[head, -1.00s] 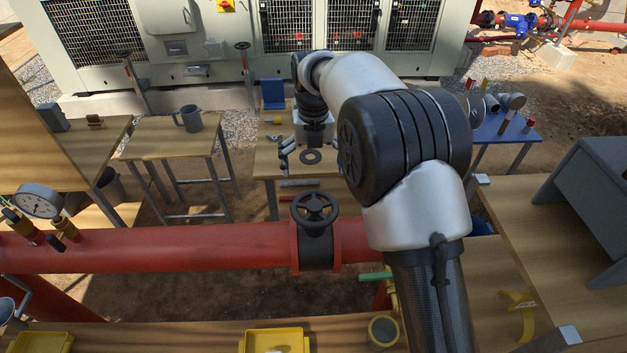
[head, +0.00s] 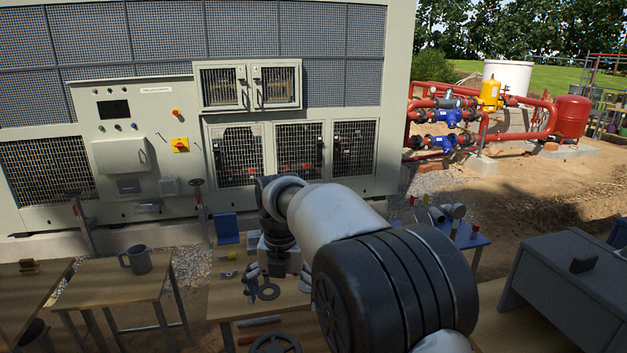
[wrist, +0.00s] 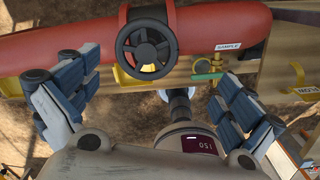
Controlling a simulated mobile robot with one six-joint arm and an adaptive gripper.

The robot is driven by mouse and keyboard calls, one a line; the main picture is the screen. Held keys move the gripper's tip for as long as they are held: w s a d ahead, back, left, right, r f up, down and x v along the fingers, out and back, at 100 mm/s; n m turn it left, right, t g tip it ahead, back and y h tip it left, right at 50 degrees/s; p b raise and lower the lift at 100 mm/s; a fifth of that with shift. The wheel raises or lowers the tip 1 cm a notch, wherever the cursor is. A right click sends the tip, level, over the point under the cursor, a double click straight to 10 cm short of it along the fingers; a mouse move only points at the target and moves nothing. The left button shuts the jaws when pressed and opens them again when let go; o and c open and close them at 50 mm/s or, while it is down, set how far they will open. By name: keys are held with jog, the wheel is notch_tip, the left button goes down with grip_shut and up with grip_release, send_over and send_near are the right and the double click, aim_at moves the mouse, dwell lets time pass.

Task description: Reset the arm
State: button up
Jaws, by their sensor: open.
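My arm reaches forward over the work area in the head view, with its large black elbow joint in the foreground. My gripper (head: 277,278) hangs above the middle wooden table, partly hidden by the arm. In the wrist view my gripper (wrist: 155,100) has its two blue-grey padded fingers spread wide apart. Nothing is held between them. Beyond the fingers is a red pipe (wrist: 60,52) with a black handwheel (wrist: 146,50).
The middle table (head: 225,303) bears a dark ring (head: 268,292) and small parts. A grey mug (head: 138,259) stands on the left table. A large chiller cabinet (head: 180,95) stands behind. A grey box-like stand (head: 570,275) is at right. The wrist view shows a SAMPLE tag (wrist: 228,46).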

jog(key=s+d+r+m+t+b, duration=0.1)
jog(key=s+d+m+t+b, duration=0.1)
jog(key=s+d+m+b, duration=1.1)
jog(key=s+d+f+m+t+b, duration=0.1)
jog(key=s+d+f+m, duration=0.3)
jog(key=s+m, duration=0.5)
jog(key=s+d+f+m+t+b, duration=0.1)
jog(key=s+d+f+m, duration=0.3)
jog(key=s+f+m, duration=0.4)
jog(key=s+m+b, duration=0.1)
jog(key=m, duration=0.4)
jog(key=shift+s+d, duration=0.2)
jog(key=shift+d, duration=0.2)
jog(key=shift+f, duration=0.1)
